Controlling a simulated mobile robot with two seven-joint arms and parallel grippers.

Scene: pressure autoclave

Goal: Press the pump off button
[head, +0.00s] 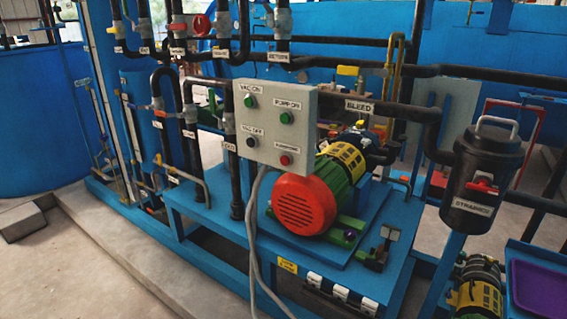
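A grey control box (268,128) stands at the middle of the head view, with labels and four small buttons in two columns. At the upper left is a green button (250,100) under a "VAC ON" label. At the upper right is another green button (287,118) under "PUMP ON". At the lower left is a black button (251,141) under a label that seems to read "VAC OFF". At the lower right is a red button (285,160) under a label too small to read surely. Neither of my grippers is in view.
A pump with a red-ended green motor (305,204) sits on a blue platform (222,219) just right of and below the box. Black pipes (235,165) rise behind it. A black strainer (484,180) stands at right. Grey cables hang below the box.

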